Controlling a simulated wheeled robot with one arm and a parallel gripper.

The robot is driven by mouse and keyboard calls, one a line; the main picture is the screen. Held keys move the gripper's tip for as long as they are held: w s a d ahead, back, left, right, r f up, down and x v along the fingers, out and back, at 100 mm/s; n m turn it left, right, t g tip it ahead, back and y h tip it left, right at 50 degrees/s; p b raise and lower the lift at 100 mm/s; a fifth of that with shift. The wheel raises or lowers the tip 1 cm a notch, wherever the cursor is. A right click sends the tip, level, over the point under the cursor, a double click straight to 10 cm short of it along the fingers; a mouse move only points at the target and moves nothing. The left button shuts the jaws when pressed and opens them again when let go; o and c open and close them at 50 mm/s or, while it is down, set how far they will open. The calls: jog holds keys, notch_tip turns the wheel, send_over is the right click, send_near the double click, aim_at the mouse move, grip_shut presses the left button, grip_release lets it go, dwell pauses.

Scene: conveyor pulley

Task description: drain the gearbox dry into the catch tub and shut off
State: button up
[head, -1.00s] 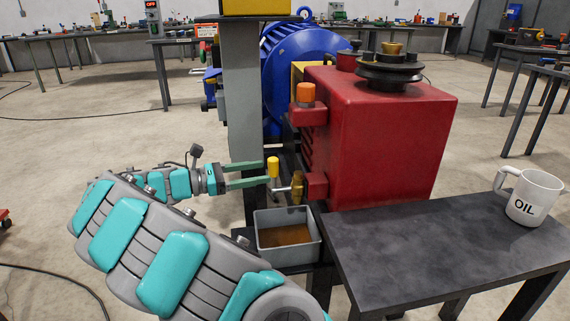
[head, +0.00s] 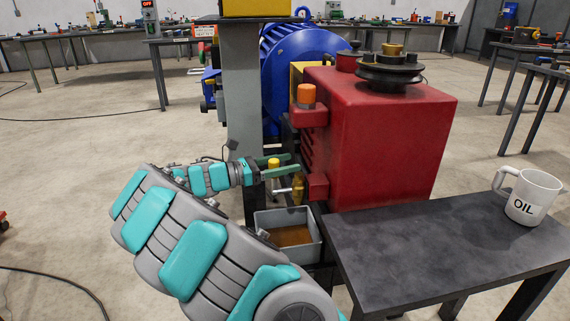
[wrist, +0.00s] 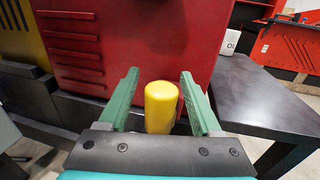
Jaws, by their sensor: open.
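The red gearbox (head: 385,140) stands behind the dark bench. Low on its left side is a brass drain valve (head: 298,189) with a thin metal lever and an upright yellow handle grip (head: 273,163). The grey catch tub (head: 262,222) sits below the valve with brown oil (head: 292,236) in it. I cannot make out a stream. My gripper (head: 294,162) is open at the handle. In the wrist view, the yellow grip (wrist: 162,106) stands between the two spread green fingers (wrist: 160,73), with a gap on each side, nearer the right one.
A white OIL mug (head: 533,197) stands on the dark bench (head: 420,245) at the right. A grey post (head: 240,120) and a blue motor (head: 300,65) are behind my gripper. An orange cap (head: 306,95) sits higher on the gearbox's left side. Open floor lies to the left.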

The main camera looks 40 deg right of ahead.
jog(key=shift+c, duration=0.3)
grip_shut()
dwell(1.1)
